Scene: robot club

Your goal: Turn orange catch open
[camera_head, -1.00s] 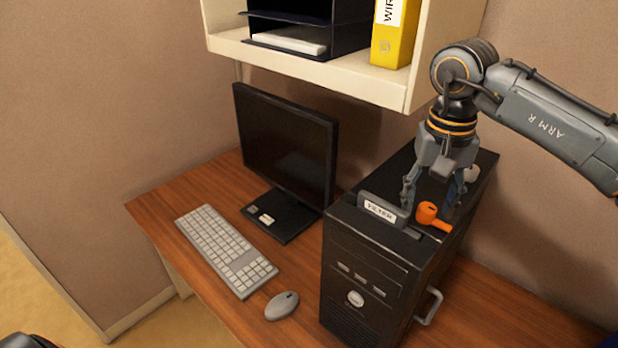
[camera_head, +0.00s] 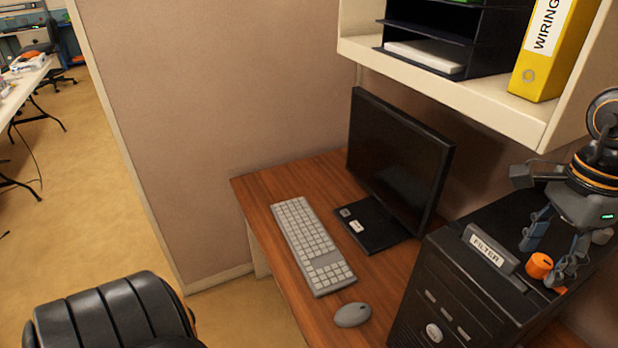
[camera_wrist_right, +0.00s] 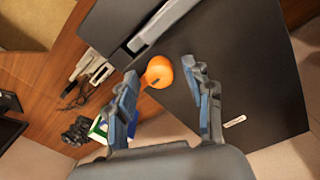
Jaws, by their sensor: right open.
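The orange catch (camera_head: 539,265) is on top of the black computer tower (camera_head: 455,262), beside a dark filter piece (camera_head: 488,247) with a white "FILTER" label. My right gripper (camera_head: 550,258) points down over the tower top, with its fingers apart near the catch. One finger partly hides the catch's lower right side in the head view. In the right wrist view, the round orange head of the catch (camera_wrist_right: 158,72) shows between the tips of the open right gripper (camera_wrist_right: 162,76). I cannot tell whether a finger touches it. My left gripper is out of view.
A monitor (camera_head: 398,165), a keyboard (camera_head: 312,246) and a mouse (camera_head: 352,315) are on the wooden desk left of the tower. A shelf (camera_head: 450,92) with a yellow binder (camera_head: 553,48) overhangs the back. A black chair (camera_head: 110,315) is at lower left.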

